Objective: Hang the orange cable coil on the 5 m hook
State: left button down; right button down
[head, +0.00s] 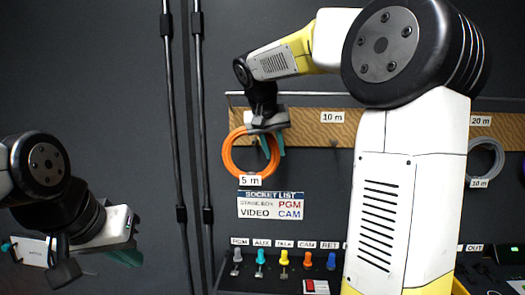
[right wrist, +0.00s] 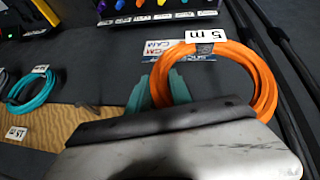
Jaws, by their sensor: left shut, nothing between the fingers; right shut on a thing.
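The orange cable coil (head: 230,160) hangs upright in front of the left end of the tan hook board (head: 305,130), with a white "5 m" tag at its bottom. My right gripper (head: 272,147) is shut on the coil's upper right part. In the right wrist view the coil (right wrist: 262,80) lies at the teal fingers (right wrist: 165,88), its tag towards the top. The 5 m hook and its board label are hidden behind the gripper and coil, so I cannot tell whether the coil touches the hook. My left gripper (head: 112,250) is shut and empty at the lower left, far from the board.
A "10 m" label (head: 332,117) and a "20 m" label (head: 480,121) mark the board. A grey coil (head: 497,160) hangs at the right. A teal coil (right wrist: 30,92) shows in the right wrist view. The socket list sign (head: 270,205) and coloured plugs (head: 283,258) are below. Black poles (head: 203,120) stand left.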

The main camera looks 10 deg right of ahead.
jog(key=w+d+f, duration=0.2)
jog(key=w, duration=0.7)
jog(key=shift+d+f, duration=0.3)
jog(key=shift+f, duration=0.1)
dwell(0.7)
dwell(0.7)
jog(key=c, duration=1.1)
grip_release()
jog(key=shift+f, duration=0.1)
